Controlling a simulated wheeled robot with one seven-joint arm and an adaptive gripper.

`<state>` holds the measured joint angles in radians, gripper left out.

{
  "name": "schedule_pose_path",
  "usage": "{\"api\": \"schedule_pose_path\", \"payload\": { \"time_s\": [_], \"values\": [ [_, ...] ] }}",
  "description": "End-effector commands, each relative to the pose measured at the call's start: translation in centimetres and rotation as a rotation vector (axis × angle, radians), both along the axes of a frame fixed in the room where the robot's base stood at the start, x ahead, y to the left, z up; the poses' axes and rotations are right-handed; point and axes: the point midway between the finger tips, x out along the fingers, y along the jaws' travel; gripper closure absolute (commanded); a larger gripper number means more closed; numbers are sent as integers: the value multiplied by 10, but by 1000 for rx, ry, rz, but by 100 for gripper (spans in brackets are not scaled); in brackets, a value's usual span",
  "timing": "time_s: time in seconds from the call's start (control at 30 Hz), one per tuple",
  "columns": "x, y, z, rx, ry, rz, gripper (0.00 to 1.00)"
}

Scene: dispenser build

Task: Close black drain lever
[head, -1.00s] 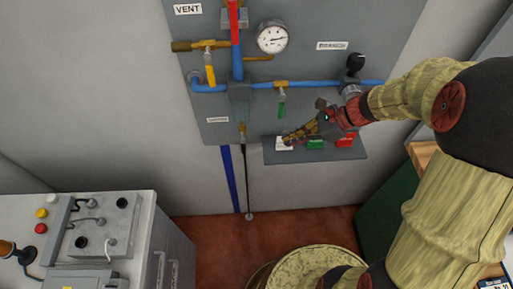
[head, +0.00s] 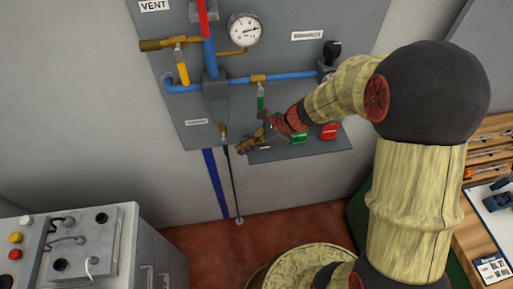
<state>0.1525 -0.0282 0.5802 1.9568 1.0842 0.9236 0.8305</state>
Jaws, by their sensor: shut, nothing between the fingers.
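The brass drain valve (head: 223,133) sits at the bottom of the grey vertical pipe body (head: 215,97) on the wall panel. A thin dark line runs down from it to the floor. I cannot clearly tell the black drain lever apart from this line at this size. My gripper (head: 242,147) is shut and empty. Its fingertips point left and are close to the right of the drain valve, slightly below it. Whether they touch the lever cannot be told.
A green-handled valve (head: 261,97) hangs just above my gripper. A yellow-handled valve (head: 181,65), a gauge (head: 245,29) and a black knob (head: 332,50) are higher up. A barrel (head: 300,270) stands below.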

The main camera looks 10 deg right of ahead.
Motion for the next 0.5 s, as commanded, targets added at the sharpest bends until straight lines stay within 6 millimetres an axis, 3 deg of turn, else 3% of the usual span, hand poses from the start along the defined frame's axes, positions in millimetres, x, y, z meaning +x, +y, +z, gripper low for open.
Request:
{"api": "schedule_pose_path", "payload": {
  "time_s": [0.2,0.5],
  "values": [
    [3,15,0,-1,1,1,100],
    [3,15,0,-1,0,0,100]
  ]
}}
